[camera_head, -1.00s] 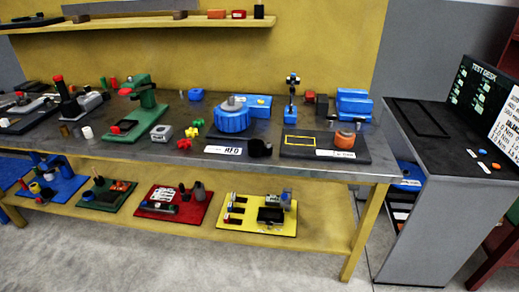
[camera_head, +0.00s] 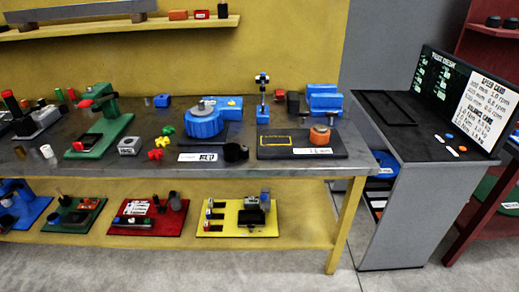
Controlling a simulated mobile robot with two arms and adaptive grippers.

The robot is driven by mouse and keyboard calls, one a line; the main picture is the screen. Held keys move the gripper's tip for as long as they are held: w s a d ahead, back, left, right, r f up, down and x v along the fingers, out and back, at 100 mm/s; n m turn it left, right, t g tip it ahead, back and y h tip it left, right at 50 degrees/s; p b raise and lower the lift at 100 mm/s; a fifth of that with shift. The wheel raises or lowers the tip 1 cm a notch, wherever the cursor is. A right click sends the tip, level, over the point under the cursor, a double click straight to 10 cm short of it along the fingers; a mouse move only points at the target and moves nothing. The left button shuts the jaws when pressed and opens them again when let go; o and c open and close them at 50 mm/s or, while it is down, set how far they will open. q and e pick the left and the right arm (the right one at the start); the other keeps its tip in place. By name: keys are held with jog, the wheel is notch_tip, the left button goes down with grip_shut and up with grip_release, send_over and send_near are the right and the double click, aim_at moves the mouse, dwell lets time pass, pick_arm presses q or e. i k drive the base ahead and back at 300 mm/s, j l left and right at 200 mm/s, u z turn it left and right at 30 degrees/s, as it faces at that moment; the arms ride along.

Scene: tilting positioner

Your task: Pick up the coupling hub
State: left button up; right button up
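No part is labelled clearly enough for me to be sure which is the coupling hub. A blue round positioner (camera_head: 204,126) stands at the middle of the bench with a grey round piece (camera_head: 202,108) on top. To its right, an orange round part (camera_head: 319,135) sits on a dark plate (camera_head: 275,151) with a yellow outlined rectangle and a white label. A black round part (camera_head: 236,153) lies on the bench near the front edge, beside a white label card (camera_head: 201,157). Neither of my grippers is in view.
The grey bench (camera_head: 347,170) also holds a green stand (camera_head: 103,133), yellow and red small parts (camera_head: 159,144) and blue blocks (camera_head: 323,100). Several coloured trays lie on the lower shelf (camera_head: 285,238). A test desk (camera_head: 395,118) stands at the right, with floor visible in front.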

aim_at(232, 152)
jog(key=i+j+z, duration=0.15)
jog(key=j+z, duration=0.15)
jog(key=j, duration=0.7)
jog(key=j+z, duration=0.3)
jog(key=j, duration=0.7)
